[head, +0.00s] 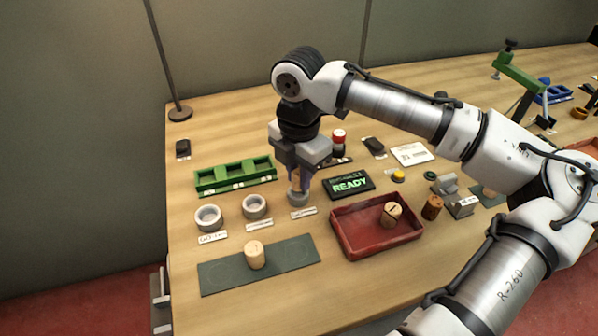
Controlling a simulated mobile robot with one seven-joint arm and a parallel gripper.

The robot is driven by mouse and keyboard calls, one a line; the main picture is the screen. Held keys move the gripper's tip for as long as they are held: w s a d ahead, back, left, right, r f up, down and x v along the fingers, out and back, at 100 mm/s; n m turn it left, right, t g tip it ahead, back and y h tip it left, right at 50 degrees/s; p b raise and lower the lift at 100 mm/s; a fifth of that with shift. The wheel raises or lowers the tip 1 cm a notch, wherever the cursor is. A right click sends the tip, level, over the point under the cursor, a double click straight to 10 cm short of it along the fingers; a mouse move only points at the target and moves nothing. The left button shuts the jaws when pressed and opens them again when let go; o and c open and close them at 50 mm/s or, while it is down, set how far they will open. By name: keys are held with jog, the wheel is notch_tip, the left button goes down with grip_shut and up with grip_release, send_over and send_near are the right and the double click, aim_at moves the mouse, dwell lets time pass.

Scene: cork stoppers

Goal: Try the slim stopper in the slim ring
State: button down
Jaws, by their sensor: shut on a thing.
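My gripper (299,186) points straight down over the rightmost of three grey rings (298,199), which I take for the slim ring. It is shut on a light tan cork stopper (296,183), which I take for the slim stopper. The fingers hide most of the stopper. Its lower end is at the ring's top, but I cannot tell whether it is inside the ring or just above it. The other two rings, one at the left (208,217) and one in the middle (255,207), look empty.
A pale stopper (255,255) stands on the dark green mat (220,275) in front.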

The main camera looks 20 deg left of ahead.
jog(key=shift+f, duration=0.7)
dwell(0.8)
jog(key=c, duration=1.2)
grip_release()
jog(key=shift+r, duration=0.15)
notch_tip(320, 180, up, 14)
jog(key=shift+f+b, duration=0.2)
jog(key=shift+b, duration=0.1)
